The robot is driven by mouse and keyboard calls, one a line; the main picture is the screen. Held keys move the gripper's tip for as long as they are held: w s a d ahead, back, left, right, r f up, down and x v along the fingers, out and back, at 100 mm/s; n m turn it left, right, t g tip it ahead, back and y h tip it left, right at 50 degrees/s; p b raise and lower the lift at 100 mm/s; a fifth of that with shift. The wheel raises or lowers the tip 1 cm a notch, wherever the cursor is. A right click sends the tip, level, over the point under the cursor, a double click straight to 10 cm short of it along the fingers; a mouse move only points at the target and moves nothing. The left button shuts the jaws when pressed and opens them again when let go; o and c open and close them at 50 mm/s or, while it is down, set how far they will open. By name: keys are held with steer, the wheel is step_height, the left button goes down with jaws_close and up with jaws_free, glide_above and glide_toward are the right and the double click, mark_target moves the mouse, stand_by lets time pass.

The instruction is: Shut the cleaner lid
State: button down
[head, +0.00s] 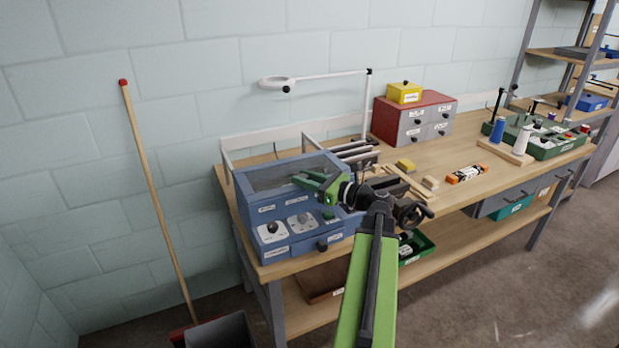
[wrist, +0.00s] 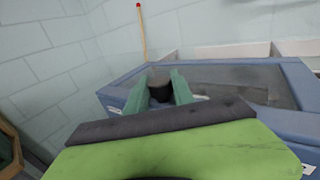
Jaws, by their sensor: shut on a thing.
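The blue cleaner (head: 290,242) stands at the left end of the workbench, with knobs and labels on its front. Its blue-framed lid (head: 262,178) has a grey see-through panel and lies over the top; I cannot tell whether a small gap stays under its front edge. My gripper (head: 308,181) reaches in from the right over the lid's front part. In the wrist view, the green fingers of my gripper (wrist: 160,92) are shut on a dark round knob (wrist: 160,86) at the lid's edge. The lid's panel (wrist: 225,82) stretches away to the right there. The fingers hide part of the knob.
A red-tipped pole (head: 155,190) leans on the wall left.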

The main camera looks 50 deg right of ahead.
steer(key=shift+a, duration=0.15)
steer(key=c, duration=1.1)
jaws_free()
steer(key=shift+s, duration=0.15)
steer(key=v, duration=1.7)
steer(key=shift+s, duration=0.1)
